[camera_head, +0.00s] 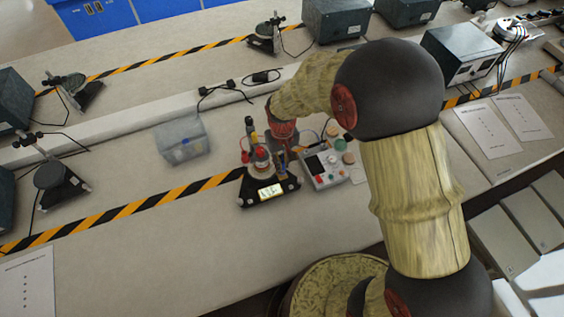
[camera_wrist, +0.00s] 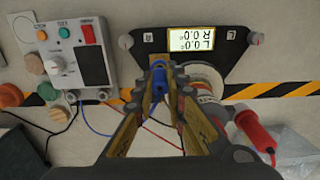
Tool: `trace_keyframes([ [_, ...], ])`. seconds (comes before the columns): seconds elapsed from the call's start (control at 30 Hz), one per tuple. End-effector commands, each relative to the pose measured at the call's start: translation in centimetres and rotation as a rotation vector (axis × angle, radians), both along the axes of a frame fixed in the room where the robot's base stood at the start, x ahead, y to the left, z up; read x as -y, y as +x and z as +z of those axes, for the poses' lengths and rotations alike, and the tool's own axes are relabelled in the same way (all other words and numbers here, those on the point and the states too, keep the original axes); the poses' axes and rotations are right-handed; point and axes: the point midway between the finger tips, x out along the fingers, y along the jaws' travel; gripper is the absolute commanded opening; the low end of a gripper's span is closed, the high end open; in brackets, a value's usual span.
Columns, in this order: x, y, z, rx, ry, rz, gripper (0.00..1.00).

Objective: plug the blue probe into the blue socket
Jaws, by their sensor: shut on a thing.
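My gripper (camera_wrist: 167,82) is shut on the blue probe (camera_wrist: 158,79), whose blue body shows between the fingertips in the wrist view. The probe's tip is hidden, and I cannot tell whether it touches anything below. The fingers are just beside a black instrument base (camera_wrist: 225,50) with a lit display, which also shows in the head view (camera_head: 268,192). The blue socket cannot be made out clearly in either view; the fingers and probe cover part of the base.
A grey control box (camera_wrist: 78,50) with buttons stands left of the fingers. A red probe (camera_wrist: 255,130) and a pale round part (camera_wrist: 205,82) are close on the right. Thin wires cross the bench. A clear box (camera_head: 182,139) stands left of the instrument in the head view.

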Motion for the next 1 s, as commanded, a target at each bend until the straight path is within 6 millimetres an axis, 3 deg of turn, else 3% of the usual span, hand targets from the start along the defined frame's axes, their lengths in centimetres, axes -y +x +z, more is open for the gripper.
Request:
trace_keyframes([
  [1.0,0.00,0.01,-0.77,0.000,0.000,0.000,0.00],
])
